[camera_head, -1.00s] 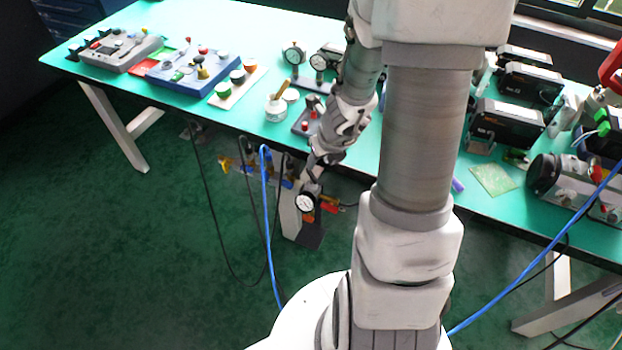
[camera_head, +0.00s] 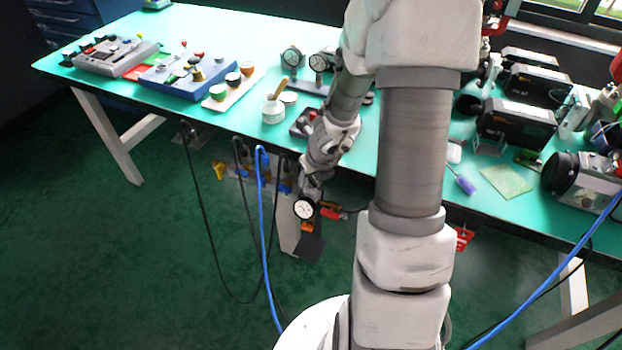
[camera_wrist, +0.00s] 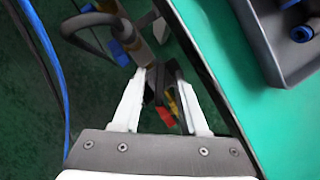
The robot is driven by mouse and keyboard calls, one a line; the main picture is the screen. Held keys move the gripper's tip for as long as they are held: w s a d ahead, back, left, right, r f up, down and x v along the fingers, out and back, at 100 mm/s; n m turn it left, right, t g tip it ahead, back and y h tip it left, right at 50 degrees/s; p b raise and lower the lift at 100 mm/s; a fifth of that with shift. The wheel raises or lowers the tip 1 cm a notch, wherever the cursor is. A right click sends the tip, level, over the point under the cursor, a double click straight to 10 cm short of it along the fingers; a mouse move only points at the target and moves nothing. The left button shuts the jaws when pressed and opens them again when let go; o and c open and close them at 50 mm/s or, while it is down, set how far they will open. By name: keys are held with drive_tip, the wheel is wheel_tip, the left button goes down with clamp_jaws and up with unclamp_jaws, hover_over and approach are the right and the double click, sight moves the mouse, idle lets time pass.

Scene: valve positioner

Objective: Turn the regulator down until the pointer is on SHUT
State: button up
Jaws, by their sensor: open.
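A round white dial gauge (camera_head: 304,208) hangs below the front edge of the table in the head view. An orange part (camera_head: 307,226) and a red handle (camera_head: 331,211) are beside it. I cannot read its pointer or any SHUT mark, and cannot tell which part is the regulator. My gripper (camera_head: 312,188) is just above the gauge, its fingertips too small to make out. In the wrist view my gripper (camera_wrist: 163,72) is open, with its two white fingers apart. A dark bar lies between or behind them, with a red part (camera_wrist: 165,116) lower down; contact is unclear.
The green table (camera_head: 400,160) is close to my wrist. Black and blue hoses (camera_head: 263,220) hang from its edge at left. A pipe with blue fittings (camera_wrist: 120,50) is beyond my fingers. A dark tray (camera_wrist: 285,45) sits on the table to the right.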

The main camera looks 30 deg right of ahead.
clamp_jaws()
idle(0.5)
